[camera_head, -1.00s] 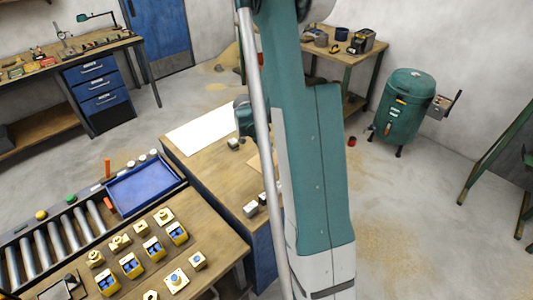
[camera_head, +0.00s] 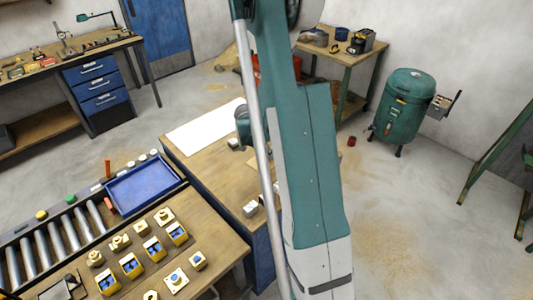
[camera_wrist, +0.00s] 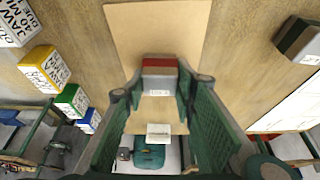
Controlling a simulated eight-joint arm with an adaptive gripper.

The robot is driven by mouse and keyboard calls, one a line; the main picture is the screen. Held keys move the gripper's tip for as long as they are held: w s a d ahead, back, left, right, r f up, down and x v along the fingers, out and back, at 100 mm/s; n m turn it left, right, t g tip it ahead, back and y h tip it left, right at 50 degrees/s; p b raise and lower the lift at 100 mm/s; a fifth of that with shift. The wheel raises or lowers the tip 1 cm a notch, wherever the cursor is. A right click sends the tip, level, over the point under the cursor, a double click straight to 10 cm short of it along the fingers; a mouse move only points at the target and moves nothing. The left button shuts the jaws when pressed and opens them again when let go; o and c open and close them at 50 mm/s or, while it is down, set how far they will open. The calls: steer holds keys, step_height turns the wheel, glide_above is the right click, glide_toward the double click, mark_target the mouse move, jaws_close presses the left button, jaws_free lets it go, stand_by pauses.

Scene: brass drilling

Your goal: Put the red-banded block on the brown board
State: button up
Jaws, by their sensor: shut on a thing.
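The red-banded block (camera_wrist: 160,66) is in the wrist view, grey with a red band and a lettered pale face. My gripper (camera_wrist: 160,82) is shut on it, with a green finger on each side. The brown board (camera_wrist: 155,25) is a flat tan sheet in the wrist view, behind and around the block. The block appears over the board's near part; I cannot tell whether it touches the board. In the head view, my arm hides the gripper, the held block and most of the board.
Lettered yellow (camera_wrist: 45,68), green (camera_wrist: 71,100) and blue (camera_wrist: 90,119) blocks stand left of the board, with a white one (camera_wrist: 15,22). A dark-topped block (camera_wrist: 300,40) stands right. A white sheet (camera_head: 205,126) lies on the bench. A small white lettered object (camera_wrist: 158,130) shows below the held block.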

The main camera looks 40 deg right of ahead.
steer(key=shift+f, duration=0.15)
steer(key=o, duration=1.2)
steer(key=shift+o, duration=0.2)
steer(key=v, duration=1.2)
steer(key=shift+a, duration=0.1)
